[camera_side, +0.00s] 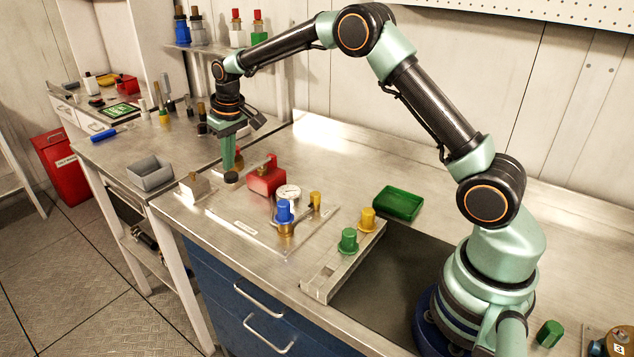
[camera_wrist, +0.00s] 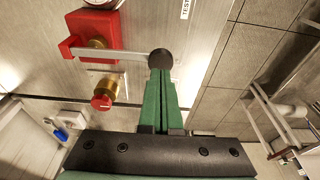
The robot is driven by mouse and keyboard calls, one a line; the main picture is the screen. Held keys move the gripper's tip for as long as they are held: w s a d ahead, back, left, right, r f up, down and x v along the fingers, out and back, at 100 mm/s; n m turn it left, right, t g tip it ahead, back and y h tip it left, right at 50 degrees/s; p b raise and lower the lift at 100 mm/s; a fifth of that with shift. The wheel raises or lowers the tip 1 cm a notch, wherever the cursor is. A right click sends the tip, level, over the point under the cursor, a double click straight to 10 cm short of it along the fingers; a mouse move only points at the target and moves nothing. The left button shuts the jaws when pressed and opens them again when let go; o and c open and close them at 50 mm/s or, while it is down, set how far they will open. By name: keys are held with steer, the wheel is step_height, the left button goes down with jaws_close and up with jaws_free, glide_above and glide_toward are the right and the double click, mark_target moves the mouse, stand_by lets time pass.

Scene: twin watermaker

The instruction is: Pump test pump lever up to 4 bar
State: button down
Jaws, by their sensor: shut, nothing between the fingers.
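The red test pump (camera_side: 264,181) stands on a metal plate on the bench, and its red body also shows at the upper left of the wrist view (camera_wrist: 97,27). Its lever (camera_wrist: 120,54) is a flat pale bar ending in a black round knob (camera_wrist: 161,62); the knob shows in the side view (camera_side: 231,177). My gripper (camera_side: 229,165) points down at the knob, its green fingers (camera_wrist: 160,75) shut together. The fingertips overlap the knob's edge in the wrist view; I cannot tell whether they touch. A round white gauge (camera_side: 288,191) sits beside the pump; its reading is too small to tell.
A blue-capped brass fitting (camera_side: 285,215) and a small brass fitting (camera_side: 315,201) stand near the gauge. A metal block (camera_side: 194,187) is left of the lever knob. A rail holds green (camera_side: 348,240) and yellow (camera_side: 367,218) caps. A green tray (camera_side: 398,203) lies behind it.

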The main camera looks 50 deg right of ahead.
steer(key=shift+r, duration=0.1)
steer(key=shift+r, duration=2.95)
steer(key=s+r+t, duration=0.2)
steer(key=s+r, duration=0.8)
steer(key=s, duration=0.4)
steer(key=s+a+f+t, duration=0.1)
steer(key=s+f, duration=0.2)
steer(key=s, duration=1.1)
steer(key=shift+s+f, duration=0.2)
steer(key=shift+f, duration=0.1)
steer(key=c, duration=1.5)
jaws_free()
steer(key=shift+a, duration=0.1)
steer(key=shift+c, duration=0.2)
